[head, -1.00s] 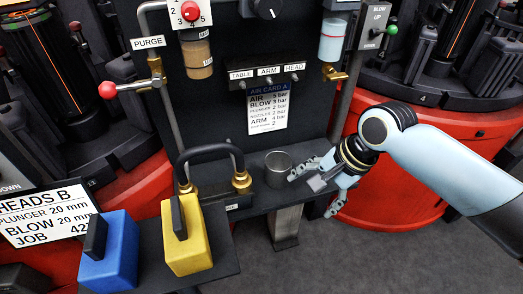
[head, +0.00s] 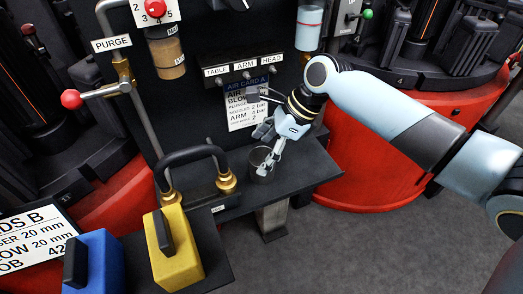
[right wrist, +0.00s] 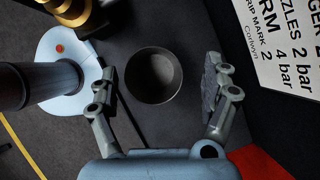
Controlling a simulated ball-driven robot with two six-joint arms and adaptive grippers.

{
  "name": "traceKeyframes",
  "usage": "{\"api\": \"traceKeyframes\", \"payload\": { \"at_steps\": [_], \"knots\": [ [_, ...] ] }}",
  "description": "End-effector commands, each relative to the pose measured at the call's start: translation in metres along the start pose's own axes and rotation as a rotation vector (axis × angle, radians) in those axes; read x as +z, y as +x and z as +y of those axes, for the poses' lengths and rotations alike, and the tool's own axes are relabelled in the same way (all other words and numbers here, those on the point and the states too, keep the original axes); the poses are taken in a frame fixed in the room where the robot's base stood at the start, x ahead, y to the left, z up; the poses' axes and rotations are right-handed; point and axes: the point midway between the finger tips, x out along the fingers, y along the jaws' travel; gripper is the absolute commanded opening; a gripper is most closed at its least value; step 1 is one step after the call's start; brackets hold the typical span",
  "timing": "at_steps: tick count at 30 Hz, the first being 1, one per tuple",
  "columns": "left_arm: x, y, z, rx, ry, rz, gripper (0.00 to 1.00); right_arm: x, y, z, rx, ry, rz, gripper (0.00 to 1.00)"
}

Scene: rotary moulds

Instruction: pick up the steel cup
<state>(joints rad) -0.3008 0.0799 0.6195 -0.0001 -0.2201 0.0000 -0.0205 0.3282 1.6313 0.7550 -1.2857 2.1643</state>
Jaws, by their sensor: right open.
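The small grey steel cup (head: 257,161) stands upright on the dark shelf (head: 305,168), right of the brass-footed hose loop. My right gripper (head: 266,152) is at the cup, and one finger partly hides it in the head view. In the right wrist view I look down into the round open cup (right wrist: 153,77). My open right gripper (right wrist: 158,84) has one finger on each side of it, with visible gaps. Nothing is held. My left gripper is not in view.
The black hose (head: 192,152) with brass fittings (head: 226,180) stands close left of the cup. A yellow block (head: 177,262) and a blue block (head: 100,262) sit at the lower left. The air card panel (head: 243,112) rises behind. The shelf right of the cup is clear.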

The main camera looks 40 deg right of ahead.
Motion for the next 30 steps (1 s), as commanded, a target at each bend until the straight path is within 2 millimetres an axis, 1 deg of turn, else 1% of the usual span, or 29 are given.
{"api": "traceKeyframes", "payload": {
  "at_steps": [5, 9, 12, 15, 21, 23, 30],
  "knots": [
    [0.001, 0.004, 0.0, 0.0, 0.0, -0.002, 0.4, -0.002, 0.016, 0.003, 0.002, 0.001, -0.001, 0.82],
    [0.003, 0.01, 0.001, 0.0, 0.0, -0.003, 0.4, -0.004, 0.039, 0.009, 0.002, 0.0, -0.002, 0.82],
    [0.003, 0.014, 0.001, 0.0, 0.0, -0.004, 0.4, -0.004, 0.052, 0.008, 0.001, -0.002, 0.0, 0.82],
    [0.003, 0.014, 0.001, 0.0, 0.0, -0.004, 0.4, -0.004, 0.058, 0.008, 0.0, -0.002, 0.0, 0.82],
    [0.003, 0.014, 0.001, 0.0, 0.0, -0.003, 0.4, -0.004, 0.057, 0.008, -0.001, -0.003, 0.001, 0.82],
    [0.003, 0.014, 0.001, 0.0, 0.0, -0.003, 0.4, -0.004, 0.057, 0.008, 0.0, -0.003, 0.001, 0.76],
    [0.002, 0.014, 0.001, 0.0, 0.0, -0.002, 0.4, -0.004, 0.057, 0.008, 0.0, -0.003, 0.001, 0.44]
  ]
}}
